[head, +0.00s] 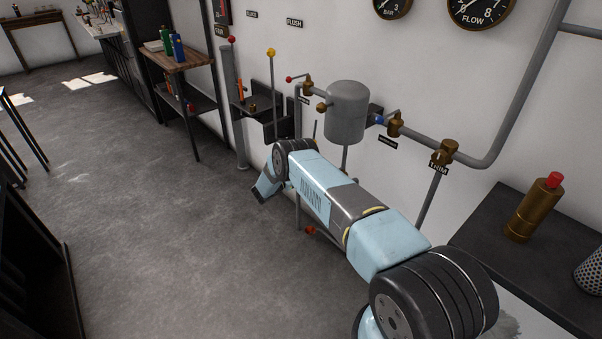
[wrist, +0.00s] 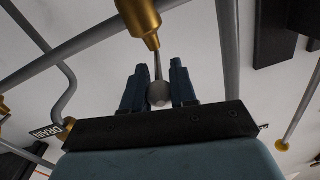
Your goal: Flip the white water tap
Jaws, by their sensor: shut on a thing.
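In the wrist view, the white water tap shows as a brass valve body (wrist: 141,20) with a thin metal stem and a pale, greyish-white ball knob (wrist: 158,94) at its end. My gripper (wrist: 157,88) has its two dark blue fingers on either side of this knob and is shut on it. The stem runs between the fingers towards the brass body. In the head view, my arm reaches towards the pipework by the wall, and my fingers and the white knob are hidden behind it.
A grey tank (head: 346,112) hangs on the wall among pipes. A red-knobbed lever (head: 290,79) and a valve marked TRIM (head: 445,152) are nearby. A pipe marked DRAIN (wrist: 47,132) runs left of my gripper. A dark bench (head: 530,262) holds a brass bottle (head: 533,210).

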